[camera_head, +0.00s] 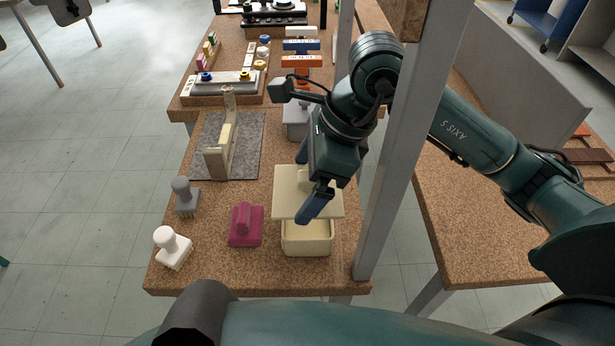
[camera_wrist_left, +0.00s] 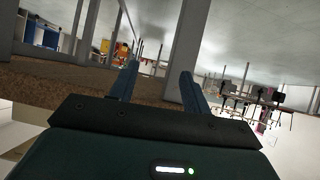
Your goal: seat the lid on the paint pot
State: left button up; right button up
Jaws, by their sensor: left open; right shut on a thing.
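The paint pot (camera_head: 307,240) is a cream, square, open box near the front edge of the brown speckled table in the head view. The lid (camera_head: 285,195) is a flat cream square plate. My right gripper (camera_head: 315,190) is shut on the lid, seemingly by a grip on its top that the fingers partly hide. The lid is above the pot and set toward its far side, covering the pot's back part from sight. The pot's front opening still shows. My left gripper (camera_wrist_left: 158,82) is open and empty in the left wrist view, its two fingers apart.
A magenta block (camera_head: 245,226), a white stamp-like piece (camera_head: 172,247) and a grey one (camera_head: 185,196) stand left of the pot. A cream bracket (camera_head: 218,163) stands on a grey mat (camera_head: 247,130). A grey upright post (camera_head: 400,150) rises close to the right of the pot.

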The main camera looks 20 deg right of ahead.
notch_tip(320, 180, down, 5)
jog(key=b, duration=0.5)
jog(key=shift+f+b, duration=0.25)
jog(key=shift+b, duration=0.1)
pick_arm(q)
jog(key=f, duration=0.2)
jog(key=d+f, duration=0.1)
jog(key=shift+w+n+t+h, duration=0.3)
jog(key=shift+w+n, duration=0.05)
jog(key=shift+n, duration=0.05)
pick_arm(e)
jog(key=shift+f, duration=0.15)
pick_arm(q)
jog(key=shift+s+f+b, duration=0.1)
jog(key=shift+f+b, duration=0.25)
jog(key=shift+b, duration=0.1)
jog(key=shift+d+f, duration=0.1)
jog(key=shift+f, duration=0.15)
jog(key=shift+f+b, duration=0.15)
jog(key=shift+b, duration=0.25)
pick_arm(e)
jog(key=shift+f, duration=0.15)
pick_arm(q)
jog(key=shift+f+b, duration=0.35)
pick_arm(e)
jog(key=shift+f, duration=0.3)
pick_arm(q)
jog(key=shift+f+b, duration=0.5)
pick_arm(e)
jog(key=shift+f, duration=0.45)
